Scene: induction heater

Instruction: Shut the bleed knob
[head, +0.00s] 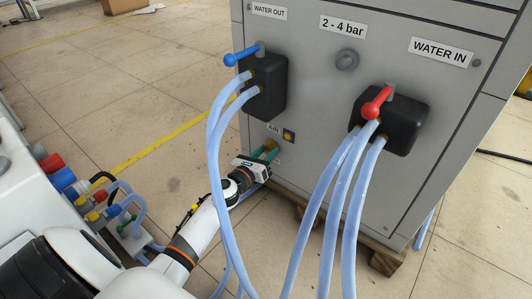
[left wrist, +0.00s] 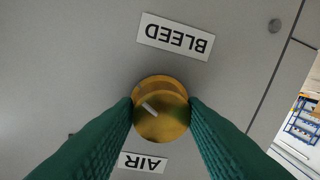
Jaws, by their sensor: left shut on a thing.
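The bleed knob (left wrist: 160,118) is a round brass knob on the grey cabinet front, with a short white mark on its face. In the left wrist view it sits between the upside-down BLEED label (left wrist: 175,37) and the AIR label (left wrist: 142,162). My left gripper (left wrist: 161,106) has its green fingers on both sides of the knob, shut on it. In the head view my left gripper (head: 268,149) reaches the lower left of the cabinet, and the knob there is mostly hidden by the fingers. My right gripper is not in view.
The cabinet (head: 330,150) carries a blue-handled valve (head: 243,54) and a red-handled valve (head: 377,102). Pale blue hoses (head: 222,190) hang from both valve blocks, some close to my left arm. A brass fitting (head: 288,136) sits beside the gripper.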

